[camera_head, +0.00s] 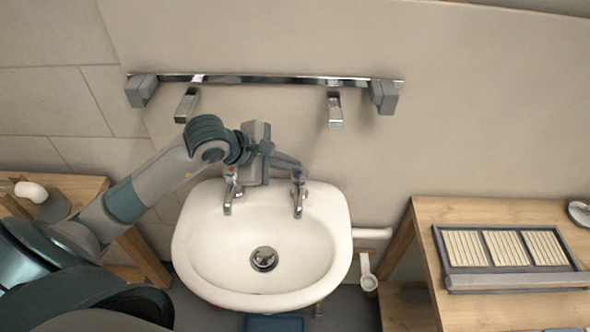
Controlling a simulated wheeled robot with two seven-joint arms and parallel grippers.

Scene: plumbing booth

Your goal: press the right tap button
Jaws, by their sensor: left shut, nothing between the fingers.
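The white sink (205,252) stands against the wall with two chrome taps at its back edge. The right tap (298,197) stands upright on the rim, and its top is close to my gripper, which partly covers it. The left tap (229,193) has a small red mark on top. My left gripper (299,168) reaches in from the left across the back of the sink. It is shut and empty, with its tip at the top of the right tap. I cannot tell whether it touches the button. My right gripper is not in view.
A chrome rail (250,79) with grey end blocks runs along the wall above, with two chrome fixtures below it. A wooden table (425,213) with a slatted panel (508,249) stands at the right. Another wooden table (90,186) is at the left.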

